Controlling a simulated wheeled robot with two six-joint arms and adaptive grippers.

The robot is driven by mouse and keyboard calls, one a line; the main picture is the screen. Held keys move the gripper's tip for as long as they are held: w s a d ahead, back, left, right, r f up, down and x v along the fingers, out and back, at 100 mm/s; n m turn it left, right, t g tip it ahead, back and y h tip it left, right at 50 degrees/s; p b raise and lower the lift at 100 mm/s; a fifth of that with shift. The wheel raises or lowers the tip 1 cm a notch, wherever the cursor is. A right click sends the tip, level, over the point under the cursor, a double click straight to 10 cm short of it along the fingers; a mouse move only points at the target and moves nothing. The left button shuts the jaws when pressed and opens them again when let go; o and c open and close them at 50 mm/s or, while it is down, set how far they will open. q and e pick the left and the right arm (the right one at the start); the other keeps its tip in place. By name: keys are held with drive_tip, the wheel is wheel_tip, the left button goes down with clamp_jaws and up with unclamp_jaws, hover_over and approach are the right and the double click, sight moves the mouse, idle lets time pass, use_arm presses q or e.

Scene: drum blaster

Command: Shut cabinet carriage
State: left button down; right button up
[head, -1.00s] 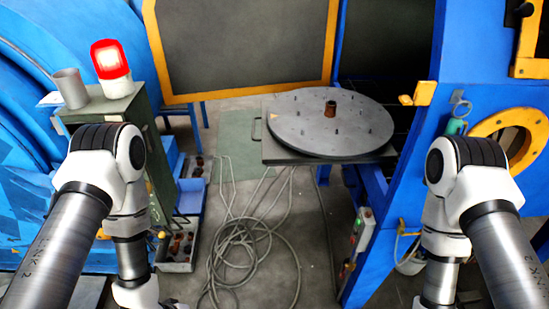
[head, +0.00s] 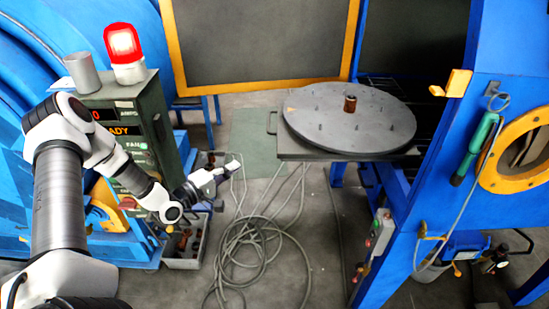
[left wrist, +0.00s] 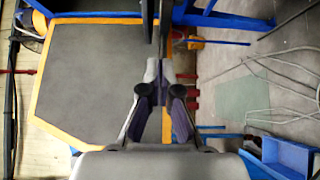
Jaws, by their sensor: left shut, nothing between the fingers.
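The cabinet carriage (head: 296,151) is a dark flat slab with a grey round turntable (head: 345,130) on it. It sticks out to the left of the blue cabinet (head: 450,170), with its handle (head: 270,122) on the left edge. A small brown cylindrical part (head: 350,103) stands on the turntable. My left gripper (head: 234,165) is left of and below the handle in the head view, apart from it. In the left wrist view its fingers (left wrist: 161,65) are together and empty. My right gripper is out of view.
The cabinet's grey door (head: 262,50) with a yellow frame stands open behind the carriage. Coiled cables (head: 250,245) lie on the floor below. A green control box (head: 120,120) with a red lamp (head: 123,45) and bins (head: 188,250) stand at left.

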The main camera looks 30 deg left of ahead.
use_arm(q)
drive_tip(key=w+d, duration=0.5)
drive_tip(key=w, duration=0.5)
drive_tip(key=shift+w+d+b, duration=0.25)
drive_tip(key=shift+b, duration=0.05)
drive_tip(key=shift+d+f, duration=0.1)
